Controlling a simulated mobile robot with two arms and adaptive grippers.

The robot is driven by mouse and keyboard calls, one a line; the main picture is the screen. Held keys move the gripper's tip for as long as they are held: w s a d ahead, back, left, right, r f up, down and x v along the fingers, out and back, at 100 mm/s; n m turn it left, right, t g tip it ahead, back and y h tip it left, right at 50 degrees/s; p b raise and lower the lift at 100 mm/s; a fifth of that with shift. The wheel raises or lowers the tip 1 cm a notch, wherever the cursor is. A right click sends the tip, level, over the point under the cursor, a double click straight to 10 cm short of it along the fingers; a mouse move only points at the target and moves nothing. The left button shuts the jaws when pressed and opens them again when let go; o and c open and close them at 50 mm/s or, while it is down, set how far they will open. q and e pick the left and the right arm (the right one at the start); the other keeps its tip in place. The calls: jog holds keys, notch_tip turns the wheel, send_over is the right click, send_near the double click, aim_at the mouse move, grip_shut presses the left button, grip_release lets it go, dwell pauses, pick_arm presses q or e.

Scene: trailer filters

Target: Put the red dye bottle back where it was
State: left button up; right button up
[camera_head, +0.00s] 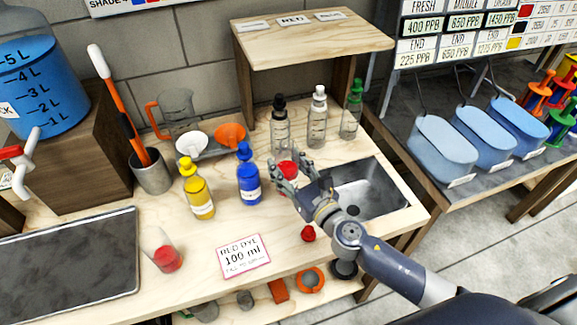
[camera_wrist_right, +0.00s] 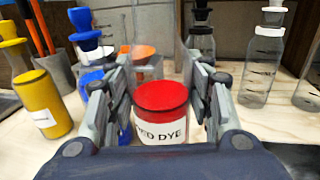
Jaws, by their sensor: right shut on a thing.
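The red dye bottle (camera_head: 287,169) is between the fingers of my right gripper (camera_head: 288,178), which is shut on it. A small red cap (camera_head: 308,233) lies on the table in front of the gripper. The blue bottle (camera_head: 248,178) and yellow bottle (camera_head: 198,192) stand to the left. My left gripper is not in view.
A beaker with red liquid (camera_head: 166,258) stands near a "RED DYE 100 ml" card (camera_head: 243,256). A sink (camera_head: 368,190) is on the right. Several clear bottles (camera_head: 318,118) stand behind, by a raised wooden shelf (camera_head: 310,42). A dark tray (camera_head: 68,264) is at left.

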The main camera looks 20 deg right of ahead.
jog(key=shift+w+d+f, duration=0.1)
jog(key=shift+w+d, duration=0.15)
jog(key=shift+w, duration=0.4)
jog(key=shift+w+d, duration=0.25)
jog(key=shift+w, duration=0.35)
jog(key=shift+w+f, duration=0.15)
jog(key=shift+w, duration=0.05)
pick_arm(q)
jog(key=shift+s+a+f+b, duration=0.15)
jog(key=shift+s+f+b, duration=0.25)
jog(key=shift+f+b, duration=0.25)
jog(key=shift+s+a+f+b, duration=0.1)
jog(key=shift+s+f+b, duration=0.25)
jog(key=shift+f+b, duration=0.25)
pick_arm(e)
jog(key=shift+f, duration=1.65)
jog(key=shift+s, duration=0.1)
jog(key=shift+f, duration=0.15)
jog(key=o, duration=1.4)
jog(key=shift+c, duration=0.2)
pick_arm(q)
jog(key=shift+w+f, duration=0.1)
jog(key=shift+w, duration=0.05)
